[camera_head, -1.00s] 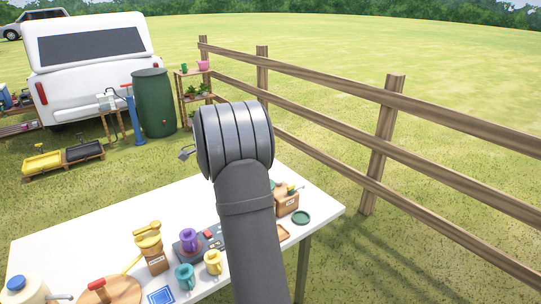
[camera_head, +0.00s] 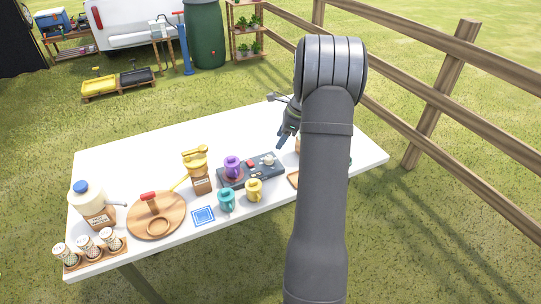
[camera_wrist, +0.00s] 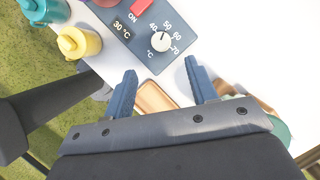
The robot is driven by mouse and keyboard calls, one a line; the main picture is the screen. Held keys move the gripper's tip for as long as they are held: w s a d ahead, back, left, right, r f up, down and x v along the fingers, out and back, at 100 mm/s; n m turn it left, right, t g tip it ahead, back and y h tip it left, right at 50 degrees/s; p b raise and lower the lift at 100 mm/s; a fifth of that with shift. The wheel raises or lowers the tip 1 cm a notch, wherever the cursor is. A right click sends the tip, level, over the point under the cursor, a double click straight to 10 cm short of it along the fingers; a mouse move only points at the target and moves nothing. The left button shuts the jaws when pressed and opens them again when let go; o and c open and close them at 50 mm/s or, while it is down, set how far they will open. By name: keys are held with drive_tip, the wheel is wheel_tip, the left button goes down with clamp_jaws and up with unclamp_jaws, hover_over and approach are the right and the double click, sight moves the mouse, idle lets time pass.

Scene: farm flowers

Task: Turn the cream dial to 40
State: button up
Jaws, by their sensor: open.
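The cream dial (camera_wrist: 160,41) sits on a dark control panel (camera_wrist: 143,56), ringed by numbers including 40, 50, 60 and 70. The panel's display (camera_wrist: 123,30) reads 30 °C. Which number the dial points to is too small to tell. In the head view the dial (camera_head: 268,160) is at the panel's right end. My gripper (camera_wrist: 160,69) is open and empty, its two blue fingers apart, with the dial beyond the gap between their tips and not touched. In the head view my gripper (camera_head: 284,139) is above the table, behind and right of the dial, partly hidden by my arm.
A red switch (camera_wrist: 141,6) is beside the dial. A wooden tray (camera_wrist: 152,98) lies near the panel. The white table (camera_head: 150,150) is clear at the back left.

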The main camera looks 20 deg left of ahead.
sight(269, 157)
drive_tip(key=x, duration=1)
drive_tip(key=c, duration=1)
